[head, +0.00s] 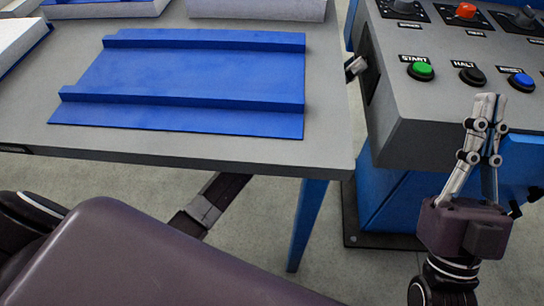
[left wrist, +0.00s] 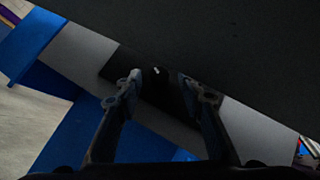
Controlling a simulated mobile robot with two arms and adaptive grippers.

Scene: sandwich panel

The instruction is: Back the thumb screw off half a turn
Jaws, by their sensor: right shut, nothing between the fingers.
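My left gripper (head: 355,68) shows only in part in the head view, past the table's right edge beside the dark recess in the console's left side; the table hides most of that arm. In the left wrist view the fingers of my left gripper (left wrist: 163,80) are apart, facing a dark plate (left wrist: 170,98). A small pale tip (left wrist: 156,70) shows between the fingers; I cannot tell if it is the thumb screw, and it is too dark to see contact. My right gripper (head: 488,98) is shut and empty, pointing up in front of the console.
The grey console (head: 430,120) carries a green START button (head: 420,71), a black HALT button (head: 472,76), a blue button (head: 521,82) and a red knob (head: 466,11). A blue ribbed panel (head: 200,75) lies on the grey table (head: 330,120). The table edge is close to my left arm.

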